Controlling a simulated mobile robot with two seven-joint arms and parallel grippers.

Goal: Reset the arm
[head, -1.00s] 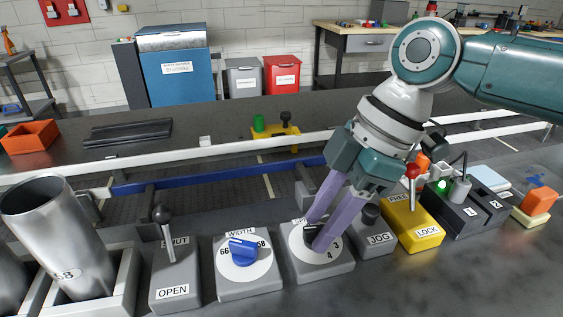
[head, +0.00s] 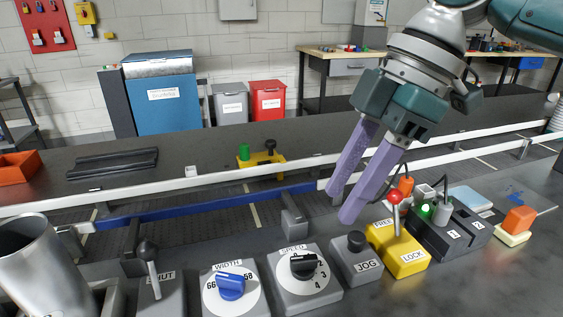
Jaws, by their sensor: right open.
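My right gripper (head: 350,203) comes in from the upper right with two purple fingers, apart and empty. Its fingertips are in the air above and behind the JOG button box (head: 357,263), up and to the right of the SPEED dial box (head: 303,285). The SPEED dial's black knob (head: 303,266) is fully visible, with nothing touching it. The WIDTH dial (head: 231,287) with its blue knob stands left of it. My left gripper is not in the head view.
The SHUT/OPEN lever (head: 150,263) and a metal cylinder (head: 40,270) stand at left. The yellow FREE/LOCK box (head: 399,255) with its red-topped lever is close to the right of the fingers. White rails (head: 130,206) cross behind. An orange bin (head: 18,165) lies far left.

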